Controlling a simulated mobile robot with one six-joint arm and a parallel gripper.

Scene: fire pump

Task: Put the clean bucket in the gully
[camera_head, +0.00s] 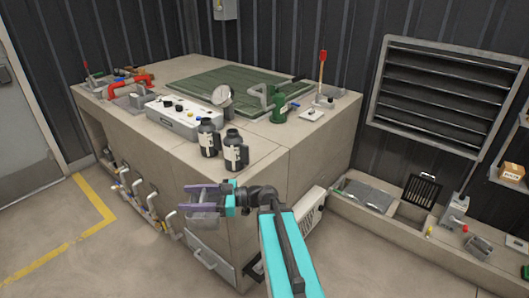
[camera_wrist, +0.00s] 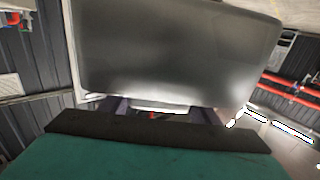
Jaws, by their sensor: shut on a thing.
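My gripper (camera_head: 193,199) is shut on a grey metal bucket (camera_head: 203,221), held in front of the concrete block's near corner, clear of the floor. The bucket looks small and partly hidden by the purple fingers in the head view. In the wrist view the bucket (camera_wrist: 175,55) fills the upper middle as a smooth grey wall; its inside is hidden. The gully (camera_head: 410,215) appears to be the open recess in the low concrete ledge at right, apart from my gripper. A black grate (camera_head: 422,190) stands upright behind it.
The concrete block (camera_head: 270,165) bears two dark bottles (camera_head: 233,152), a green jug (camera_head: 279,108) and a grey control box (camera_head: 184,118). Pipes and valves (camera_head: 130,190) line its left side. Grey devices (camera_head: 453,211) stand right of the recess. Floor is clear at lower left.

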